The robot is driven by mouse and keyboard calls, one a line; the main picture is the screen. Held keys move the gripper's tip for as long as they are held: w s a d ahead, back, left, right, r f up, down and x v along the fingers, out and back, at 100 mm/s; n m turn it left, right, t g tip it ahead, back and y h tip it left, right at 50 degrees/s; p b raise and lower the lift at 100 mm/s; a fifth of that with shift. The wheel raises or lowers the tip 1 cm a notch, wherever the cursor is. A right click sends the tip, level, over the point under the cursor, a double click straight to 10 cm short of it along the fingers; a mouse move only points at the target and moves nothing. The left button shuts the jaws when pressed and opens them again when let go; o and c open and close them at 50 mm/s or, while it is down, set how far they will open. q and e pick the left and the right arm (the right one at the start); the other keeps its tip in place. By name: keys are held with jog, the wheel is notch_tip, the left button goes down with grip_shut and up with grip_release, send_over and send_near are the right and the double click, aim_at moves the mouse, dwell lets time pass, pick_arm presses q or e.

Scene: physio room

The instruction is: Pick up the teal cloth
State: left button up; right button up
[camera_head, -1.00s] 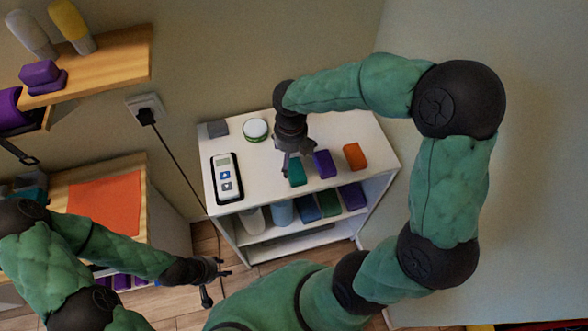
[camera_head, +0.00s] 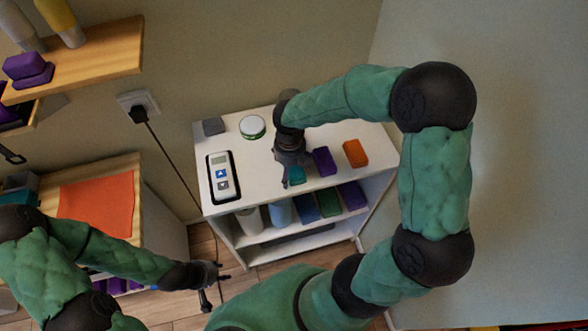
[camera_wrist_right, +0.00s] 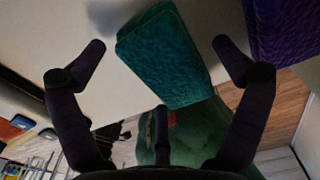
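The teal cloth (camera_head: 296,176) is a small folded block near the front edge of the white shelf unit's top, partly hidden by my right gripper (camera_head: 290,178) in the head view. In the right wrist view the teal cloth (camera_wrist_right: 165,55) lies between the spread fingers of my right gripper (camera_wrist_right: 165,58), with a gap to each finger. The right gripper is open and close above the cloth. My left gripper (camera_head: 218,278) is low at the left, away from the shelf unit; its finger opening is hard to make out.
A purple cloth (camera_head: 323,162) lies just right of the teal one, and an orange cloth (camera_head: 355,153) lies further right. A white handheld device (camera_head: 222,177), a round white-lidded tin (camera_head: 252,127) and a grey block (camera_head: 214,126) share the white top (camera_head: 245,153). A black cable (camera_head: 170,160) hangs to the left.

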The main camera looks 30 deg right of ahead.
jog(key=c, duration=0.9)
jog(key=shift+r, duration=0.6)
notch_tip(320, 180, up, 2)
jog(key=shift+r+p, duration=0.25)
jog(key=shift+p, duration=0.45)
jog(key=s+a+r, duration=0.1)
jog(key=s+a+r+p, duration=0.1)
jog(key=r, duration=0.1)
jog(key=s+a+r+p, duration=0.1)
jog(key=r, duration=0.1)
jog(key=shift+a+r, duration=0.15)
jog(key=shift+a, duration=0.1)
jog(key=shift+s+a+r+p, duration=0.4)
jog(key=shift+s+a+r, duration=0.25)
jog(key=shift+s+a, duration=0.5)
jog(key=shift+s+a+r+p, duration=0.4)
jog(key=shift+s+a+r, duration=0.4)
jog(key=shift+a, duration=0.4)
jog(key=shift+s+a+r+p, duration=0.4)
jog(key=shift+s+a+r, duration=0.15)
jog(key=shift+s+a, duration=0.65)
